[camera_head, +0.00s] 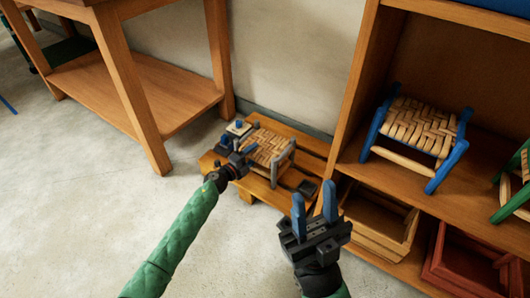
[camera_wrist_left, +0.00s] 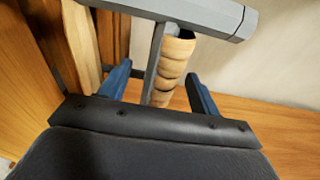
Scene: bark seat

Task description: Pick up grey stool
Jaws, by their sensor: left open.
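The grey stool (camera_head: 283,161), with a woven tan seat and grey legs, stands on a low wooden pallet. My left gripper (camera_head: 243,152) is at its left side, open. In the left wrist view, the stool's grey frame (camera_wrist_left: 205,14) and woven seat edge (camera_wrist_left: 174,68) are close up. A grey bar lies between the two blue fingers of the left gripper (camera_wrist_left: 158,88), with gaps visible at both sides. My right gripper (camera_head: 314,195) is open and empty, in front of the stool and to its right, fingers pointing up in the picture.
The low pallet (camera_head: 312,145) stands against the wall between a wooden table (camera_head: 165,95) and a shelf unit (camera_head: 360,75). The shelf holds a blue stool (camera_head: 418,125) and a green stool (camera_head: 514,200). Below are a wooden crate (camera_head: 385,222) and a red crate (camera_head: 466,270). Floor in front is clear.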

